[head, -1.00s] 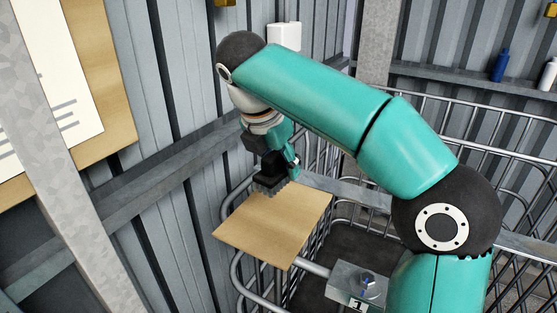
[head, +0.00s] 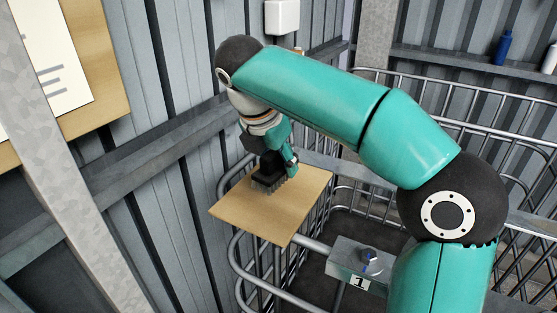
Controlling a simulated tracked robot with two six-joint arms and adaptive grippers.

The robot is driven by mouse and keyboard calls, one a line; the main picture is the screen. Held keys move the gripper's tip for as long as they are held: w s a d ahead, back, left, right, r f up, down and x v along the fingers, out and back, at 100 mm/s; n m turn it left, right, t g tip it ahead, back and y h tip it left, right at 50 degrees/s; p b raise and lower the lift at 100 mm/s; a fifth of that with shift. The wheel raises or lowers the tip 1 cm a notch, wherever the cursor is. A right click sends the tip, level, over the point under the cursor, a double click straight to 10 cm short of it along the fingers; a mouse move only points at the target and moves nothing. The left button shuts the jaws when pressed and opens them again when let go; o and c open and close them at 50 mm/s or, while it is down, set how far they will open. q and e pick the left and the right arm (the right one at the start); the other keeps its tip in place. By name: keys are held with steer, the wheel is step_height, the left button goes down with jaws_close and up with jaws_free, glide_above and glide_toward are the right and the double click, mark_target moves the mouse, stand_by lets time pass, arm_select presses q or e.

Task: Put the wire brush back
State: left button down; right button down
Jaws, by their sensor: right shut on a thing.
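My right gripper (head: 280,163) hangs down over a flat wooden board (head: 260,212) and is shut on a dark block with grey bristles on its underside, the wire brush (head: 267,182). The bristles point down at the far half of the board. I cannot tell whether they touch it. The gripper's teal finger shows on the right of the brush; the other finger is mostly hidden. My left gripper is out of view.
Metal tube rails (head: 240,262) run beneath and around the board. A grey box with a blue-topped knob and a label "1" (head: 360,282) stands at the lower right. A corrugated wall (head: 200,190) rises close on the left. A blue bottle (head: 503,47) stands on a back shelf.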

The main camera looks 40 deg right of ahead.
stand_by(0.4)
steer(key=shift+f, duration=0.4)
stand_by(0.4)
steer(key=shift+f+b, duration=0.35)
steer(key=shift+f, duration=0.35)
steer(key=shift+f, duration=0.2)
steer(key=shift+f+b, duration=0.3)
steer(key=shift+f, duration=0.15)
steer(key=shift+f, duration=0.15)
stand_by(0.5)
